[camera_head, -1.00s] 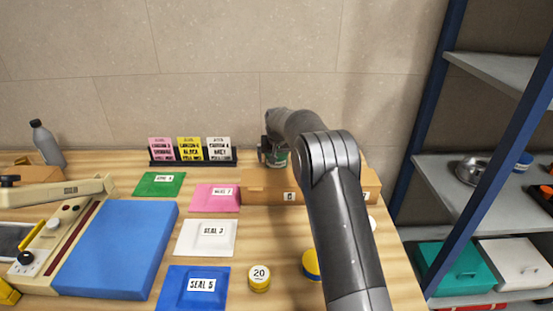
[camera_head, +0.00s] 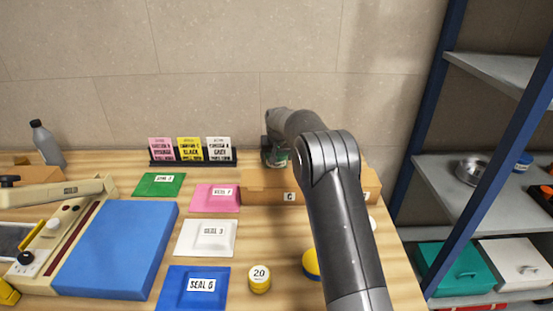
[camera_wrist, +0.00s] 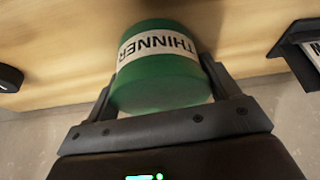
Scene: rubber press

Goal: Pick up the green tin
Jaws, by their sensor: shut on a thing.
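The green tin (camera_wrist: 158,85), with a white label reading "THINNER", sits between the two fingers of my gripper (camera_wrist: 160,95) in the wrist view. The fingers are shut on its sides, and the label reads upside down there. My gripper (camera_head: 275,155) is there too, mostly hidden by my own arm. I cannot tell whether the tin touches the table.
A wooden box (camera_head: 265,187) stands in front of the tin. A black card holder (camera_head: 192,162) is to its left. A blue-framed shelf (camera_head: 480,195) stands right.

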